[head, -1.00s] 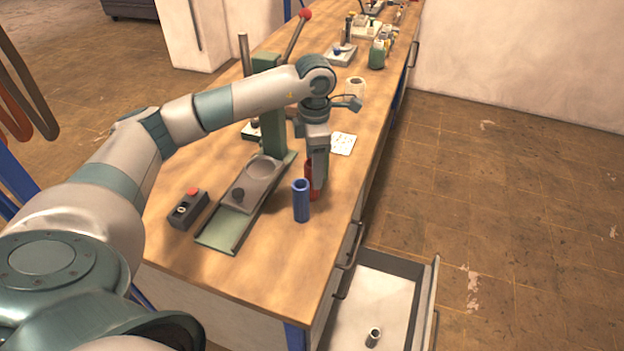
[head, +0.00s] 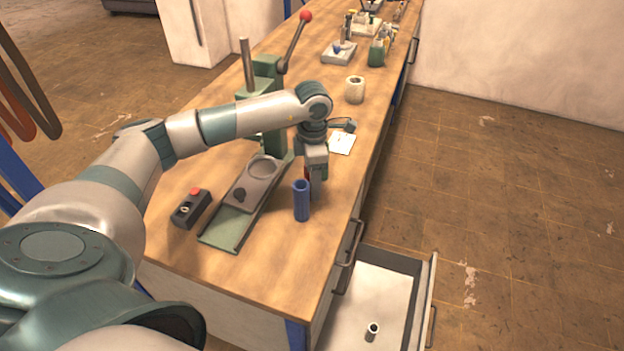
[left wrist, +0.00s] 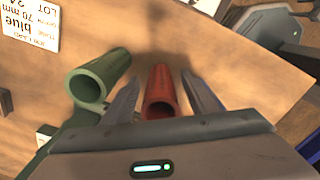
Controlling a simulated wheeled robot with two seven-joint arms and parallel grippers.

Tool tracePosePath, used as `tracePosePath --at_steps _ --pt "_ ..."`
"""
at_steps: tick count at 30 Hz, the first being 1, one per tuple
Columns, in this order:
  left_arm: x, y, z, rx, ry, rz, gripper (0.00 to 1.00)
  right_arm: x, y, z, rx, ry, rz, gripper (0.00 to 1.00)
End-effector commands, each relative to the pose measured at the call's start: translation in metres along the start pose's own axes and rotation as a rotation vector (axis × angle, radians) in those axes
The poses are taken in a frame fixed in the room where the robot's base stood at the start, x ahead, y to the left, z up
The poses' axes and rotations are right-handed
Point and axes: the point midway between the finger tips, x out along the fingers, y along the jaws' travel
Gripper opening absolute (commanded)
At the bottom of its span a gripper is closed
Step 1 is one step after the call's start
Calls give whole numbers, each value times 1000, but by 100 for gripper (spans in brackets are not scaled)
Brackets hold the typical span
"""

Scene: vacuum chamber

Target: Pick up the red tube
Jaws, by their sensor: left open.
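The red tube (left wrist: 160,88) stands between the two fingers of my left gripper (left wrist: 161,78) in the left wrist view. The fingers are open, one on each side of it, and its open end faces the camera. In the head view my left gripper (head: 316,188) points down at the bench and hides nearly all of the red tube, with only a sliver of red showing. The blue tube (head: 301,203) stands upright just in front of the gripper. A green tube (left wrist: 98,80) is left of the fingers in the left wrist view. My right gripper is out of view.
A green press (head: 263,105) with a lever stands left of the gripper on the wooden bench (head: 270,268). A control box (head: 190,208) with a red button is farther left. A label card (head: 342,143) lies behind.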

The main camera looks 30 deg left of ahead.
Motion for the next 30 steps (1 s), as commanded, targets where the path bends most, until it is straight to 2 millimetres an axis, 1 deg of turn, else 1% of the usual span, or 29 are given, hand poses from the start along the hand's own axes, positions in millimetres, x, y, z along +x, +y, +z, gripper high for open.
tracePosePath --at_steps 2,3,5,6,8,17,22,26,28,30 --pt "0 0 0 0 0 0 53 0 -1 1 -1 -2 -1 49" --pt "0 0 0 0 0 0 48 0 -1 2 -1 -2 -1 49" --pt "0 0 0 0 0 0 34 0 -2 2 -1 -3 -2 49" --pt "0 0 0 0 0 0 24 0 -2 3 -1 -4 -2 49" --pt "0 0 0 0 0 0 10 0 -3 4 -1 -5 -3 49" --pt "-1 0 0 0 0 0 9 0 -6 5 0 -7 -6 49" --pt "-6 0 0 0 -1 0 9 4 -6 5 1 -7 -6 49" --pt "-18 1 0 1 -2 3 9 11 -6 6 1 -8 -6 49" --pt "-27 1 1 1 -4 3 9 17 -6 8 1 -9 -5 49" --pt "-39 1 1 0 -4 4 9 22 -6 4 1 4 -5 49"
